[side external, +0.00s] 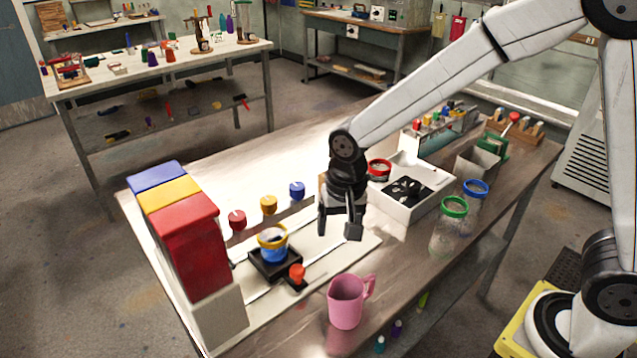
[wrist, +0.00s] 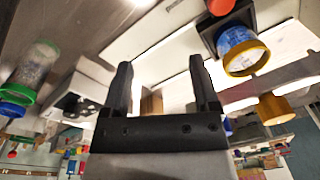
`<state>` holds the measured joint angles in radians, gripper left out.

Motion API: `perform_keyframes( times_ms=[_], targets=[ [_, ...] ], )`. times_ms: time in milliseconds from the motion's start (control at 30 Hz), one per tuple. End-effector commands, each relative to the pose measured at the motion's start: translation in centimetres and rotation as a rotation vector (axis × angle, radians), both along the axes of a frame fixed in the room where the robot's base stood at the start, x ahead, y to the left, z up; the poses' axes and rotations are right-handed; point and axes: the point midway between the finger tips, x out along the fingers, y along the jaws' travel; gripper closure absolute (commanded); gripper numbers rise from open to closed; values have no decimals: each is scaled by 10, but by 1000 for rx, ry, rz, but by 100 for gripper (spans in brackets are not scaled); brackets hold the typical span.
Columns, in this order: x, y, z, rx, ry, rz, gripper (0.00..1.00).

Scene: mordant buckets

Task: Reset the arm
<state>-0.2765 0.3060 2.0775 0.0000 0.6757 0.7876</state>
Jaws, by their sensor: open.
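My gripper (side external: 340,226) is open and empty. It hangs over the white board (side external: 352,252) on the workbench, fingers pointing down. In the wrist view its two fingers (wrist: 160,85) are apart with nothing between them. A blue bucket with a yellow rim (side external: 272,246) sits on a small black stand (side external: 275,263), left of my gripper and apart from it. The bucket also shows at the upper right of the wrist view (wrist: 238,46). A red knob (side external: 297,271) is beside the stand.
Blue, yellow and red bins (side external: 190,245) stand at the left. A pink mug (side external: 346,301) is near the front edge. A white tray (side external: 407,212) and green-rimmed jar (side external: 451,228) are to the right. Red, yellow and blue knobs (side external: 268,205) line the rail behind.

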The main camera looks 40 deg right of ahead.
Motion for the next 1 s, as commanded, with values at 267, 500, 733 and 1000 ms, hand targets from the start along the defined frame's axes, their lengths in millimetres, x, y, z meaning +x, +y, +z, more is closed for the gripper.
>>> perform_keyframes(
  times_ms=[267,500,733,1000],
  targets=[
    [-44,-63,-4,-30,-81,241,22],
    [-82,-97,-11,-76,-136,422,22],
    [-97,-108,-14,-100,-154,498,22],
    [-98,-108,-14,-101,-155,504,22]
  ],
)
